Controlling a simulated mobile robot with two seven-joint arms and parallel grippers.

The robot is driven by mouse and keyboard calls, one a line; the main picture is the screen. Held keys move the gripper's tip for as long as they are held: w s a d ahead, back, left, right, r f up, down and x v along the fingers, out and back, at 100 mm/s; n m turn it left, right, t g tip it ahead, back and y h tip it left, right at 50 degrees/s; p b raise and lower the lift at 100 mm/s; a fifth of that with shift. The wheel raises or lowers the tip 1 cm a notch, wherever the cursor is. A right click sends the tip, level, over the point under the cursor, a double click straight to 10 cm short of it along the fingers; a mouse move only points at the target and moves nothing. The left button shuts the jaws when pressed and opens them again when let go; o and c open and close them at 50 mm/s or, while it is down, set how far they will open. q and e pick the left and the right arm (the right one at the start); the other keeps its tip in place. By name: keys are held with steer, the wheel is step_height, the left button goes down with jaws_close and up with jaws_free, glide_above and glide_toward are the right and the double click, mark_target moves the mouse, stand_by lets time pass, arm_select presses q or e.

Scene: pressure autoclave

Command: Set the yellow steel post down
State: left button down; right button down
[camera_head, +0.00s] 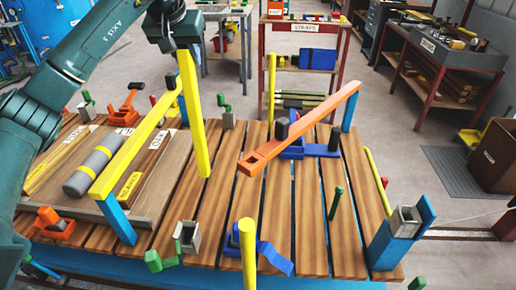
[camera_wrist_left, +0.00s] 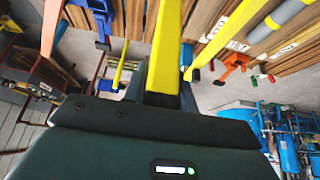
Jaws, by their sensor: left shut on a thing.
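The yellow steel post (camera_head: 195,115) is upright and slightly tilted over the slatted wooden table (camera_head: 225,200). My left gripper (camera_head: 178,46) is shut on its upper end. In the left wrist view the post (camera_wrist_left: 168,50) runs out from between the jaws of the left gripper (camera_wrist_left: 162,95). Its lower end shows against the slats, right of the wooden tray; I cannot tell if it touches them. My right gripper is not in view.
A yellow beam (camera_head: 130,155) with a blue leg stands over the tray (camera_head: 158,205) at left. An orange beam (camera_head: 310,125) slants across the table, beside a blue clamp (camera_head: 293,149). Other yellow posts stand at the back (camera_head: 271,85) and front (camera_head: 247,255). Middle slats are partly clear.

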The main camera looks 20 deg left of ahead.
mark_target(192, 93)
arm_select(q)
step_height(192, 93, down, 5)
steer(key=shift+s+r, duration=0.1)
steer(key=shift+r, duration=0.1)
steer(key=shift+f, duration=2.55)
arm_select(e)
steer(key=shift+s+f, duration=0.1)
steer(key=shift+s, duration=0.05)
arm_select(q)
steer(key=shift+f, duration=0.15)
steer(key=c, duration=1.1)
jaws_free()
steer(key=shift+f, duration=0.1)
steer(key=shift+s+r, duration=0.1)
steer(key=shift+r, duration=0.35)
steer(key=v, duration=1.1)
steer(key=shift+s+r, duration=0.15)
steer(key=shift+r, duration=0.05)
